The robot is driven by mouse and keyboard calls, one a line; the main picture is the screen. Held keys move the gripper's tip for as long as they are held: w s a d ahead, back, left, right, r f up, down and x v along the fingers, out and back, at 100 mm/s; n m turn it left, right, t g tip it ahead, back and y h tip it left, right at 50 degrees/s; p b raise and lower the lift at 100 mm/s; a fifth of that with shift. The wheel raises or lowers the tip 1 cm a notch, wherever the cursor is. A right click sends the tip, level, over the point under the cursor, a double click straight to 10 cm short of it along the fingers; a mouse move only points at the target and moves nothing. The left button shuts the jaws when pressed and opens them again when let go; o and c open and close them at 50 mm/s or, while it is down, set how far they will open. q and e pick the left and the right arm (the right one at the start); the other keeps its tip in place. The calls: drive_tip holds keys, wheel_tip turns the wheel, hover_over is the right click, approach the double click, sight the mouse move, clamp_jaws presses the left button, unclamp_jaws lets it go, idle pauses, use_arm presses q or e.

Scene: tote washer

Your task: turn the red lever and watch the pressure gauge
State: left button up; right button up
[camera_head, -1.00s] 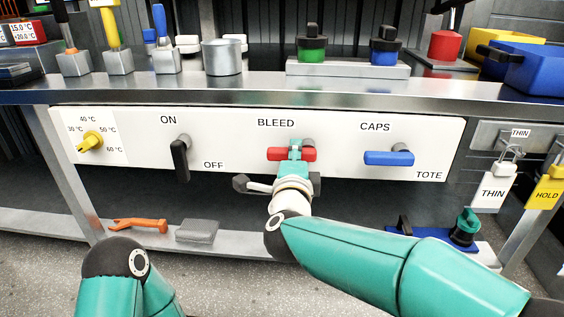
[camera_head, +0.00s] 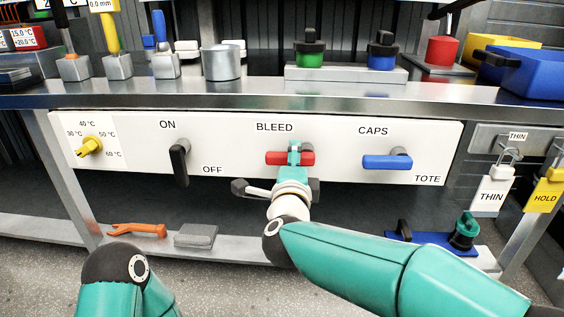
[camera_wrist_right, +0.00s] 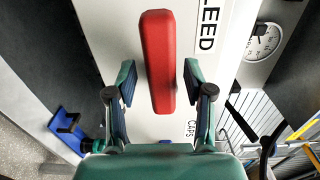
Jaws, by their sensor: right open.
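The red lever (camera_head: 278,158) lies level on the white panel under the word BLEED. My right gripper (camera_head: 295,153) is in front of it, with its teal fingers spread. In the right wrist view the red lever (camera_wrist_right: 158,50) stands between the two open fingers of the gripper (camera_wrist_right: 160,82), with a gap visible on each side. A round white dial gauge (camera_wrist_right: 263,42) shows at the upper right of that view; its reading is too small to tell. My left gripper is out of view; only part of the left arm shows at the lower left.
On the same panel are a yellow knob (camera_head: 90,146), a black lever (camera_head: 179,162) and a blue lever (camera_head: 388,162). Tags with padlocks (camera_head: 502,172) hang at the right. An orange tool (camera_head: 137,230) and grey block (camera_head: 196,235) lie on the lower shelf.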

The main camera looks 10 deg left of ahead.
drive_tip(key=shift+s, duration=0.1)
drive_tip(key=s+d, duration=0.1)
drive_tip(key=s, duration=1)
drive_tip(key=shift+s, duration=0.4)
drive_tip(key=shift+d+f, duration=0.1)
idle(0.4)
